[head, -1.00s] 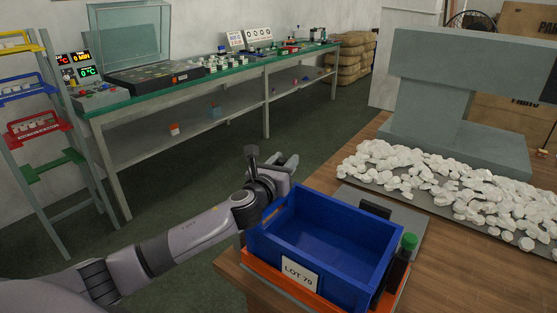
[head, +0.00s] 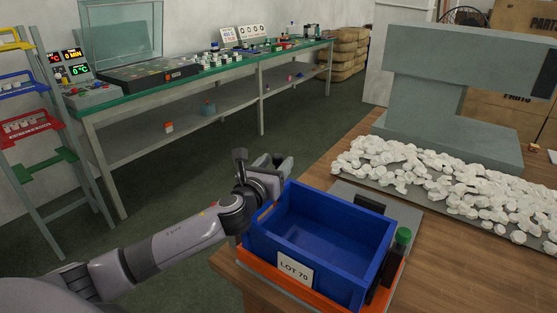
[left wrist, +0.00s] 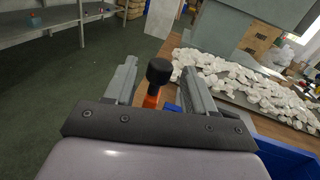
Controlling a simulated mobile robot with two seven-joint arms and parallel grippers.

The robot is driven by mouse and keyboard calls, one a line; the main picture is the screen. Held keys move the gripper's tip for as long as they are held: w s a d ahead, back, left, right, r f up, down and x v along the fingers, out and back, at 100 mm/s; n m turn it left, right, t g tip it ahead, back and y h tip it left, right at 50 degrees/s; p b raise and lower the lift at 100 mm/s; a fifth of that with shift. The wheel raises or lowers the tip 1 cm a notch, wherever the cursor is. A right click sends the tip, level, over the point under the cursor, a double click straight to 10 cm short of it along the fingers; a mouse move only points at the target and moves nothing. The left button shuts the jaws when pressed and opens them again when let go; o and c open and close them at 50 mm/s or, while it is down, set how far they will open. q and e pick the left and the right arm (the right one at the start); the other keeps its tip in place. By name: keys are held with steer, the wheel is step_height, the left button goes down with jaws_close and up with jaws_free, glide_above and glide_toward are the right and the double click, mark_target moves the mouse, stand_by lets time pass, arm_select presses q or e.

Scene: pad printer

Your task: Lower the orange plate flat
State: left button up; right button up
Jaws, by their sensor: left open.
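The orange plate (head: 257,271) shows as a rim under a blue bin (head: 345,274) marked LOT 70, at the near edge of the wooden table. The bin hides most of it, and I cannot tell its tilt. My left gripper (head: 277,172) is open just beyond the bin's far left corner. In the left wrist view, a black knob (left wrist: 159,71) on an orange stem (left wrist: 151,98) stands between the open fingers (left wrist: 158,82), with visible gaps on both sides. The blue bin is at the lower right there. My right gripper is not in view.
A dark green-topped bottle (head: 402,240) stands right beside the bin. White pieces (head: 450,185) are heaped on a tray beyond, before a grey machine (head: 430,100). A long workbench (head: 200,80) runs along the wall. Open floor lies left of the table.

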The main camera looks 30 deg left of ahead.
arm_select(q)
steer(key=shift+s+d, duration=0.15)
steer(key=shift+s, duration=1)
steer(key=shift+s+d, duration=0.15)
steer(key=shift+s, duration=1)
